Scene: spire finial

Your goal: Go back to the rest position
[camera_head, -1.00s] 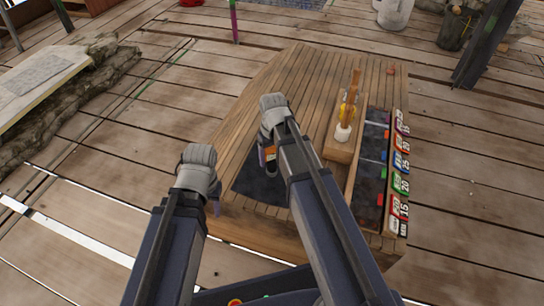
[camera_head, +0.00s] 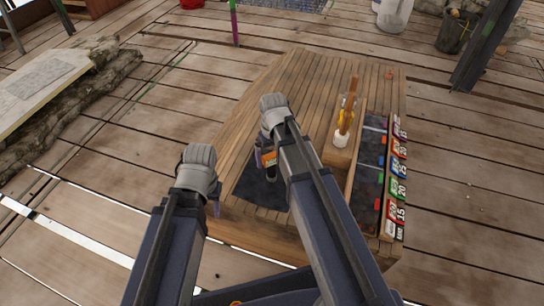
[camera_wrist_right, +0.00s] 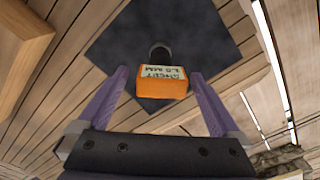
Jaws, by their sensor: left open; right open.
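My left gripper (camera_head: 217,203) is at the near left edge of the wooden table (camera_head: 293,75); its jaws are mostly hidden behind the wrist. My right gripper (camera_head: 264,158) hangs over the dark mat (camera_head: 250,188). In the right wrist view its two purple fingers (camera_wrist_right: 158,95) are spread apart. An orange block with a printed label (camera_wrist_right: 162,82) and a dark round end (camera_wrist_right: 160,52) shows between and beyond them, over the dark mat (camera_wrist_right: 110,45). The fingers do not touch it. A stacked spire (camera_head: 346,115) with a white base, yellow part and brown top stands upright on a wooden block (camera_head: 341,155).
A dark tray strip (camera_head: 368,180) and a rack of coloured numbered labels (camera_head: 396,185) line the table's right side. A small red thing (camera_head: 389,76) lies at the far right corner. The table's far left part is clear. A dark post (camera_head: 487,45) stands beyond.

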